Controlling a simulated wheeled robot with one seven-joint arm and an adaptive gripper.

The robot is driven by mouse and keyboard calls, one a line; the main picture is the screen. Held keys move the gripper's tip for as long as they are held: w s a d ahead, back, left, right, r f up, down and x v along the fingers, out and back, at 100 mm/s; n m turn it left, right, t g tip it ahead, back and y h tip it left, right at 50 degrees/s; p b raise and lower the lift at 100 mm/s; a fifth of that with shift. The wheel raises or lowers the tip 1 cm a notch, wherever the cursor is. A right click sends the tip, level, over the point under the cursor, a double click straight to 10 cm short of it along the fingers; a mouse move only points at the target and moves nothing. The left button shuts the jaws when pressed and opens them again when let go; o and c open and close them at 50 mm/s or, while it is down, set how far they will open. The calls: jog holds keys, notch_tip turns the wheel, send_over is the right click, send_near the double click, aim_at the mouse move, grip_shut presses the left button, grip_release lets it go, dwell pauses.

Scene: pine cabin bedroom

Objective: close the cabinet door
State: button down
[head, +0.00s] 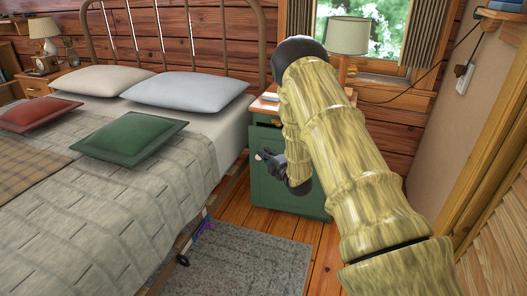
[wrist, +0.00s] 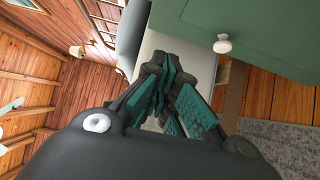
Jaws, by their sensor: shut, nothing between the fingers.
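The green bedside cabinet (head: 312,199) stands at the right of the bed, under the window. My arm covers much of its front and right side in the head view. A green panel with a round white knob (wrist: 222,44) fills the upper right of the wrist view. How far the door stands open I cannot tell. My gripper (head: 262,157) is in front of the cabinet's left part in the head view, near the bed's side. In the wrist view its teal-padded fingers (wrist: 168,72) are shut and empty, apart from the knob, to its lower left.
The bed (head: 215,150) with several pillows fills the left. A lamp (head: 347,38) stands on the cabinet top. A grey rug (head: 245,262) lies on the plank floor in front. A slatted wooden panel (head: 495,225) is at the right.

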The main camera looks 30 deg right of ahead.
jog(key=b, duration=0.3)
send_near(252, 134)
jog(key=w+a, duration=0.2)
jog(key=a, duration=0.1)
jog(key=shift+w+d+b, duration=0.6)
jog(key=shift+w+d, duration=0.75)
jog(key=shift+d, duration=0.05)
